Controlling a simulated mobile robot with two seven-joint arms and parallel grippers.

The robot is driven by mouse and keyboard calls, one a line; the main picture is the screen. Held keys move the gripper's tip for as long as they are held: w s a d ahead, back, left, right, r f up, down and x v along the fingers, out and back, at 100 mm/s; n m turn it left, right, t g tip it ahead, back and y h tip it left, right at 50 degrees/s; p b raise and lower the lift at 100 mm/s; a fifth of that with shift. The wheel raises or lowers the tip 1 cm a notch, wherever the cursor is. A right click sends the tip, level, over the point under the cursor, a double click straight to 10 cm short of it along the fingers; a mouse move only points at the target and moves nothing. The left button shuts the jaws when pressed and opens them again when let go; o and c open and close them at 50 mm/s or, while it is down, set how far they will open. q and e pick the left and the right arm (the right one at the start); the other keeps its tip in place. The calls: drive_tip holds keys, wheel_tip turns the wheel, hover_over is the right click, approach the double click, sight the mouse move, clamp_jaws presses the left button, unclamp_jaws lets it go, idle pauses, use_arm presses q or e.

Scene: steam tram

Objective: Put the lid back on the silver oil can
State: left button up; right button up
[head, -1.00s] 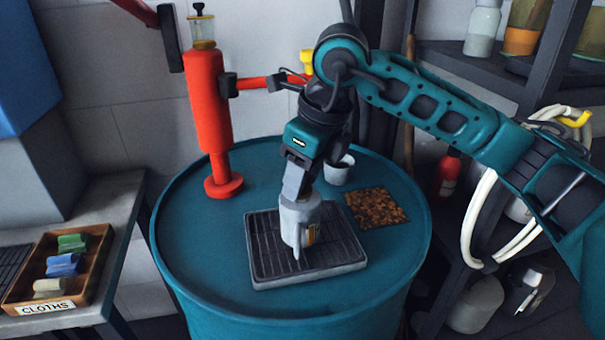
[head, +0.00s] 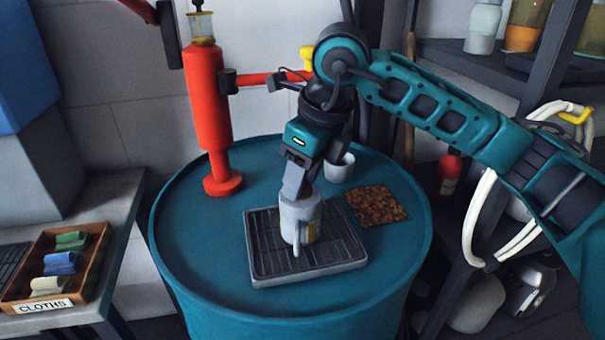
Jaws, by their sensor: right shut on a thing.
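The silver oil can (head: 292,228) stands upright on the black-ribbed drip tray (head: 262,262) on the blue drum. It has a yellowish label on its right side and a thin spout at the front. My right gripper (head: 297,194) reaches down from above to the can's top. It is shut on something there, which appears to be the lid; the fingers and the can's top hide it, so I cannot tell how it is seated. No separate lid shows elsewhere. My left gripper is not in view.
The drum top (head: 200,245) holds a red pump (head: 208,110) at the back left, a pale cup (head: 340,168) and a brown speckled mat (head: 376,205) to the right. A cloths tray (head: 90,270) lies on the left bench. The drum's front is clear.

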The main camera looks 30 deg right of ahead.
drive_tip(key=o, duration=1.1)
drive_tip(key=shift+o, duration=0.2)
drive_tip(key=o, duration=0.4)
drive_tip(key=shift+r, duration=0.15)
drive_tip(key=shift+r+p, duration=2.1)
drive_tip(key=shift+r, duration=0.8)
clamp_jaws()
